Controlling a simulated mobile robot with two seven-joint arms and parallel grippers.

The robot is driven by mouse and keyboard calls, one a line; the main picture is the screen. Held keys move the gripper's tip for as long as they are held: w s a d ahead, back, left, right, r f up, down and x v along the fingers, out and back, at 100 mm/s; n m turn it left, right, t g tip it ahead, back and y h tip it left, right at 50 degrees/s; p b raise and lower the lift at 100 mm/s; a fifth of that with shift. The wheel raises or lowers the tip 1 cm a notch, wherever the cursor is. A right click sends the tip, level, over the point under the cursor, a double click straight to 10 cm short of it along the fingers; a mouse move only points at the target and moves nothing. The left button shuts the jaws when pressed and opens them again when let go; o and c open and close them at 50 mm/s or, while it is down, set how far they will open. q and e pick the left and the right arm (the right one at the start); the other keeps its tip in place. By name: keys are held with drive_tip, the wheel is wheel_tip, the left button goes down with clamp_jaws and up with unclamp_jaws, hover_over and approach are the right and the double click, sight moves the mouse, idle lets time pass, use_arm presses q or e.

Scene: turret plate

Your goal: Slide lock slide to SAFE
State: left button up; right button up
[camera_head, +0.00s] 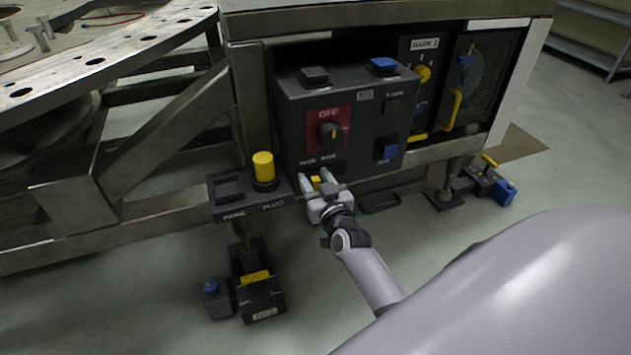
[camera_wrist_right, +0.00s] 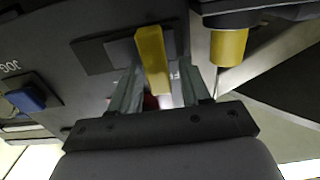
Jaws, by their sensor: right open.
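The lock slide is a small yellow tab (camera_head: 315,183) on the lower front of the dark control box (camera_head: 290,120), below the rotary knob. In the right wrist view the yellow tab (camera_wrist_right: 152,60) stands out from a dark slot plate (camera_wrist_right: 100,53). My right gripper (camera_head: 318,181) is open, with one finger on each side of the tab. In the right wrist view the gripper (camera_wrist_right: 158,85) has gaps between its fingers and the tab; contact cannot be told. The slide's labels are mostly hidden or too small to read. My left gripper is not in view.
The yellow plug (camera_head: 263,167) stands on the park bracket (camera_head: 228,190) left of the gripper. The black rotary knob (camera_head: 330,134) is above it, and a blue button (camera_head: 386,150) is to its right. A dark floor box (camera_head: 262,298) with a yellow handle sits lower left.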

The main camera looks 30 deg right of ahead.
clamp_jaws()
drive_tip(key=shift+s+d, duration=0.3)
drive_tip(key=shift+d, duration=0.8)
drive_tip(key=shift+s+d, duration=0.25)
drive_tip(key=shift+d, duration=0.8)
unclamp_jaws()
drive_tip(key=shift+d, duration=0.1)
